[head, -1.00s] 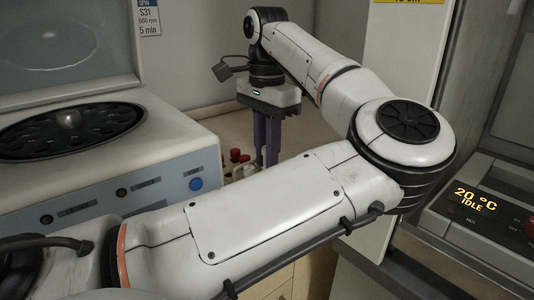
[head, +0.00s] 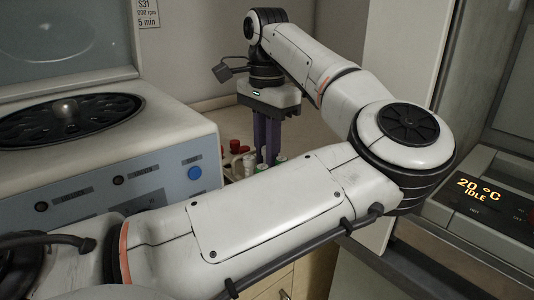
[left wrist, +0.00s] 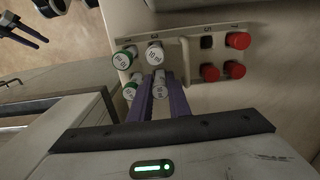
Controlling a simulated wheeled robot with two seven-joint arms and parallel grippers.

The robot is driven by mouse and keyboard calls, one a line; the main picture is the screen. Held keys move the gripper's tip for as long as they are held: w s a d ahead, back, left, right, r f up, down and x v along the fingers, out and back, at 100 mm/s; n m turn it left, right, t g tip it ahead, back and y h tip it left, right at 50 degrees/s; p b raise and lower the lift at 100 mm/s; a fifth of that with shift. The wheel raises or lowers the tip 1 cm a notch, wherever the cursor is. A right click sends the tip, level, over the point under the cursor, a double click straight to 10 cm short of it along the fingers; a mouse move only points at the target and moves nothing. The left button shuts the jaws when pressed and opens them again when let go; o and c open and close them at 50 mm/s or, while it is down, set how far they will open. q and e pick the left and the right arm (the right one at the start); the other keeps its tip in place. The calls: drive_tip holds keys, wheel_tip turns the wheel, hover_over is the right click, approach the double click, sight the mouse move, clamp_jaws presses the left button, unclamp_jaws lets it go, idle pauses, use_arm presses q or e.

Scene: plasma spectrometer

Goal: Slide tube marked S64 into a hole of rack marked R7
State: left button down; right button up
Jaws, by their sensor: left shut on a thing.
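My left gripper (head: 267,158) points straight down at the tube rack, shut. In the left wrist view its purple fingers (left wrist: 160,92) close around a white-capped tube (left wrist: 160,84). The pale rack (left wrist: 184,57) holds this group of tubes. Another white-capped tube (left wrist: 154,54) stands beside the held one. Two green-capped tubes, one here (left wrist: 123,59), stand to the left. Three red-capped tubes, one here (left wrist: 238,41), stand to the right. The S64 and R7 marks cannot be read. The held tube's lower end is hidden.
A centrifuge (head: 100,165) with an open lid stands left of the rack. A device with a lit display (head: 480,192) reading 20 °C IDLE is at right. A pale panel (head: 405,60) stands behind my elbow. My arm hides much of the bench.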

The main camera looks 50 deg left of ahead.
use_arm(q)
drive_tip(key=c, duration=1.6)
unclamp_jaws()
drive_tip(key=shift+r, duration=0.3)
wheel_tip(320, 180, up, 10)
drive_tip(key=shift+f+p, duration=0.15)
drive_tip(key=shift+p, duration=0.65)
use_arm(e)
drive_tip(key=r, duration=0.2)
drive_tip(key=shift+a+r, duration=0.2)
drive_tip(key=shift+r, duration=0.15)
drive_tip(key=shift+w, duration=0.1)
